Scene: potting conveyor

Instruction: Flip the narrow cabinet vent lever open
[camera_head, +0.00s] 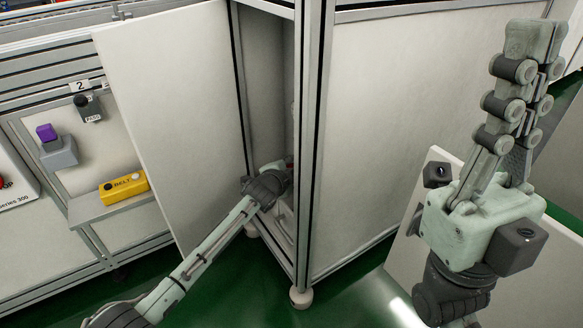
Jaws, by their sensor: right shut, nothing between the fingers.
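The narrow cabinet (265,85) stands in the middle of the head view with its white door (172,95) swung open to the left. My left arm reaches from the bottom left into its opening. My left gripper (278,182) is at the opening, small and partly hidden by the cabinet's front post, so its fingers are not clear. A small reddish spot shows beside it, too small to identify. I cannot make out the vent lever. My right gripper (535,42) is raised at the right, fingers pointing up, shut and empty, well apart from the opening.
The cabinet's metal corner post (309,150) and wide white side panel (400,110) stand between my two arms. At the left are a yellow BELT control box (124,187) on a shelf and a purple button (46,132). Green floor (345,300) shows below.

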